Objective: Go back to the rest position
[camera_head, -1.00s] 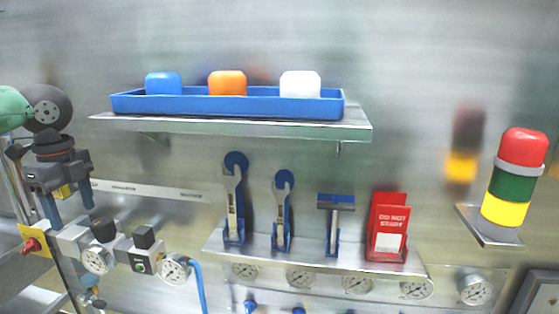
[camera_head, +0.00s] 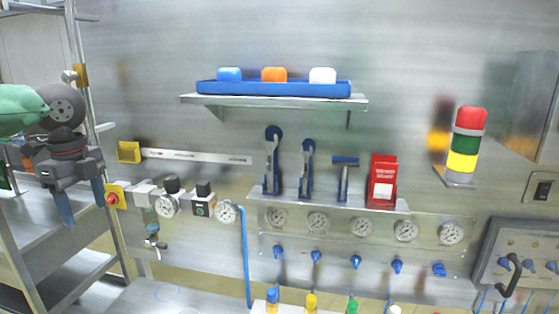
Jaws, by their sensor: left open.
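My left gripper (camera_head: 82,205) shows at the left of the head view, at the end of a green and dark grey arm. Its two blue-tipped fingers point down and stand apart, with nothing between them. It hangs in front of the metal rack, apart from the wall shelf and the tools. My right gripper is not in view.
A wall shelf (camera_head: 270,101) carries a blue tray (camera_head: 275,89) with blue, orange and white blocks. Below hang wrenches, a scraper (camera_head: 344,177) and a red holder (camera_head: 382,180). Gauges and valves line the wall. A signal light (camera_head: 466,140) stands right. A metal rack (camera_head: 45,250) is at left.

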